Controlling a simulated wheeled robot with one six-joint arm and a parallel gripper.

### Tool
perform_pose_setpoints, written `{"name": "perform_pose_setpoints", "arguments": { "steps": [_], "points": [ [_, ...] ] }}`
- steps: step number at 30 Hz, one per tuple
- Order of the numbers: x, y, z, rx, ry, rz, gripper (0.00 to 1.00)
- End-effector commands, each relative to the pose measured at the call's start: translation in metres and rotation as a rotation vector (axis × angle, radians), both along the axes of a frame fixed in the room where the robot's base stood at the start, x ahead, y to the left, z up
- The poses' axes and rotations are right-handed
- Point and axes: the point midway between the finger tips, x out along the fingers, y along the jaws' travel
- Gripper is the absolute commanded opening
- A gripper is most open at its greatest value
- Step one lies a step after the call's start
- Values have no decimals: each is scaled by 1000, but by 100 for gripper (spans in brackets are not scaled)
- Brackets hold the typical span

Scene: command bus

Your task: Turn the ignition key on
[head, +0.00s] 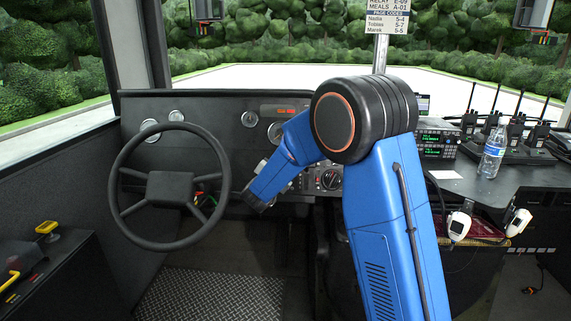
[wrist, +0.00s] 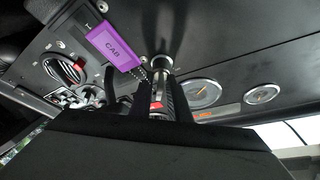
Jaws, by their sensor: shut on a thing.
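In the wrist view, my gripper (wrist: 160,84) is at the dash panel, with its two dark fingers closed around the ignition key. The key itself is mostly hidden between the fingers. A round metal ignition lock (wrist: 159,63) shows just beyond the fingertips. A purple tag (wrist: 113,47) marked CAB hangs by a bead chain on the left of the fingers. I cannot tell the key's turn angle. In the head view, my blue arm reaches to the dash right of the steering wheel, and the key and fingertips cannot be made out.
The steering wheel (head: 170,187) stands left of my arm. The dash (head: 215,112) carries gauges, and a round red-marked vent or dial (wrist: 66,69) sits left of the tag. At right, a counter holds radios (head: 436,138) and a water bottle (head: 492,153).

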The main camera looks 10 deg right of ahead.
Motion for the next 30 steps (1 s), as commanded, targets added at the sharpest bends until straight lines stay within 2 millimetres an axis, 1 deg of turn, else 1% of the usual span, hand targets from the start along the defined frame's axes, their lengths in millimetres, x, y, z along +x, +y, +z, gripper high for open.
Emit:
{"name": "perform_pose_setpoints", "arguments": {
  "steps": [2, 3, 4, 13, 17, 20, 23, 30],
  "points": [
    [0, 0, 0, 1, -1, 0, 0],
    [0, 0, 0, 1, -1, 0, 18],
    [0, 0, 0, 0, 0, 0, 25],
    [-1, 0, 0, 0, 0, 0, 25],
    [-7, 4, 0, 0, 0, 1, 25],
    [-18, 12, 0, 0, 0, 1, 25],
    [-33, 22, 0, -1, 1, 4, 25],
    [-75, 47, 0, 0, 0, 4, 25]
  ]
}}
